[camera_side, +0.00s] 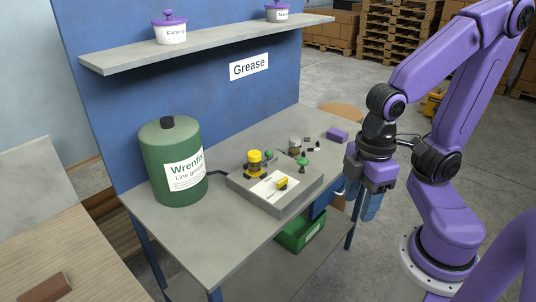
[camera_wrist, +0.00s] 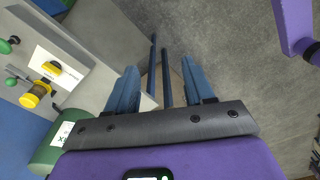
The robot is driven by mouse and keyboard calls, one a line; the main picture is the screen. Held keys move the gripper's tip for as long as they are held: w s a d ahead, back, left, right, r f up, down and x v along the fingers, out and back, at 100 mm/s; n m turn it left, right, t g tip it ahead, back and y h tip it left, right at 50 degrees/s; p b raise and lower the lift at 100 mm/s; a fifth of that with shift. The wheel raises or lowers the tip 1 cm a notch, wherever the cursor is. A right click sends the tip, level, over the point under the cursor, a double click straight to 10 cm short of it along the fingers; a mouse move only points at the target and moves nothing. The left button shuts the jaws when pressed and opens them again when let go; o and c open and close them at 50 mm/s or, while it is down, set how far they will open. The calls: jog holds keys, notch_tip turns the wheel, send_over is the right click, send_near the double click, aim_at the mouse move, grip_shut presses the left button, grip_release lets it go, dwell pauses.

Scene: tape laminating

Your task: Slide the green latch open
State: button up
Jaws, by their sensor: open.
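A grey fixture block (camera_side: 284,208) sits on the workbench, with a white label on its top. Two green-topped parts stand on it: one nearer the right corner (camera_side: 303,161) and one farther back (camera_side: 269,154). I cannot tell which is the green latch, or its position. In the wrist view, green parts show at the left edge, one upper (camera_wrist: 14,40) and one lower (camera_wrist: 11,81). My gripper (camera_side: 371,207) points down, open and empty, right of the bench edge and apart from the fixture. Its blue fingers also show in the wrist view (camera_wrist: 162,82).
A tall yellow knob (camera_side: 255,158) and a small yellow part (camera_side: 282,183) are on the fixture. A green Wrenfix grease drum (camera_side: 172,150) stands left of it. A purple block (camera_side: 337,134) lies behind. A green bin (camera_side: 300,232) is below the bench top; a shelf (camera_side: 210,45) overhangs the back.

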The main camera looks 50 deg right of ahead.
jog(key=w+a+r+m+y, duration=0.1)
jog(key=w+m, duration=0.5)
jog(key=w, duration=0.3)
jog(key=m+t, duration=0.4)
jog(key=m, duration=1.5)
send_over(270, 151)
jog(key=s+d, duration=0.3)
jog(key=s, duration=0.2)
jog(key=shift+y, duration=0.3)
jog(key=x, duration=1.1)
jog(key=s+x, duration=0.1)
jog(key=x, duration=0.4)
jog(key=shift+w+f, duration=0.1)
jog(key=shift+f, duration=0.35)
